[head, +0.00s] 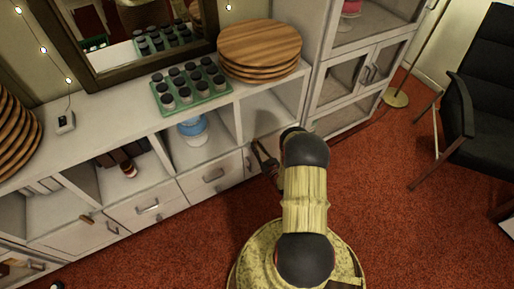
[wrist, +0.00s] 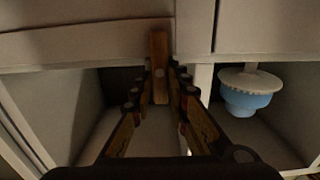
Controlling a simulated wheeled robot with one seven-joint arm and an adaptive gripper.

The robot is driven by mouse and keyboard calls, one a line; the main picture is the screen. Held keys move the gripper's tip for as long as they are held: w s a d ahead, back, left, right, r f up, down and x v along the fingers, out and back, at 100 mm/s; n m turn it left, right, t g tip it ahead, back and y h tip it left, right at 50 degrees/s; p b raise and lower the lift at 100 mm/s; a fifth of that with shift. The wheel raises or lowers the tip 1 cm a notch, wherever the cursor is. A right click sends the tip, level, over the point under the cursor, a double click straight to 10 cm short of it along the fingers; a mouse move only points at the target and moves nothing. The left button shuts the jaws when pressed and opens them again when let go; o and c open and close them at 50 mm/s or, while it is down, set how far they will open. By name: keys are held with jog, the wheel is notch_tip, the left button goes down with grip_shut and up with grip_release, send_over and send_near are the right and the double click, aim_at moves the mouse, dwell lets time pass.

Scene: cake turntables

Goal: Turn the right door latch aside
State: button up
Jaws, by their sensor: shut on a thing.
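The right door latch (wrist: 159,48) is a small wooden bar with a round pin in it. In the wrist view it stands upright in the picture, across the edge of the pale cabinet front. My gripper (wrist: 157,78) has its dark, wood-toned fingers on both sides of the latch and is shut on it. In the head view my gripper (head: 264,158) is at the cabinet front, below the right open compartment, and the latch there is hidden or too small to tell. Another wooden latch (head: 87,219) shows at the lower left door.
The white cabinet (head: 112,125) carries a green tray (head: 206,103) of jars and stacked wooden boards (head: 259,47). A blue cake turntable (head: 192,129) stands in an open compartment; it appears upside down in the wrist view (wrist: 247,92). A black chair (head: 480,105) is at right. Red carpet is clear between.

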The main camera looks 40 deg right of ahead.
grip_shut()
jog(key=m, duration=0.4)
jog(key=shift+d, duration=0.2)
jog(key=m, duration=0.9)
jog(key=f+m, duration=0.1)
jog(key=m, duration=0.3)
jog(key=shift+s+d+m, duration=0.15)
jog(key=shift+d+m, duration=0.15)
jog(key=shift+m, duration=0.1)
dwell(0.5)
jog(key=o, duration=0.5)
grip_release()
